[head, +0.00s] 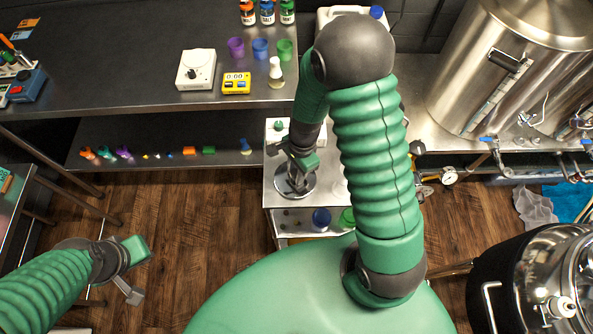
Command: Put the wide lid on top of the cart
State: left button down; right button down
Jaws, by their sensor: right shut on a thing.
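The wide lid (295,183) is a round, shiny metal disc at the left part of the cart. The steel cart (274,199) stands in the middle, partly hidden by my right arm. My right gripper (298,163) is directly above the lid and shut on it, around its middle; the grip itself is partly hidden. The lid looks level, over the cart's top; I cannot tell whether it touches the surface. My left gripper (134,271) is at the lower left, above the floor, open and empty, with its fingers apart.
A white device (279,127) is on the cart behind the lid. Blue (321,219) and green items are on its lower shelf. A dark bench (130,60) with cups and a scale stands at upper left. Large steel kettles (520,70) (550,285) stand at right.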

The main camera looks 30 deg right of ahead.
jog(key=c, duration=1.5)
grip_release()
jog(key=shift+f, duration=0.1)
jog(key=o, duration=0.4)
jog(key=shift+d, duration=0.2)
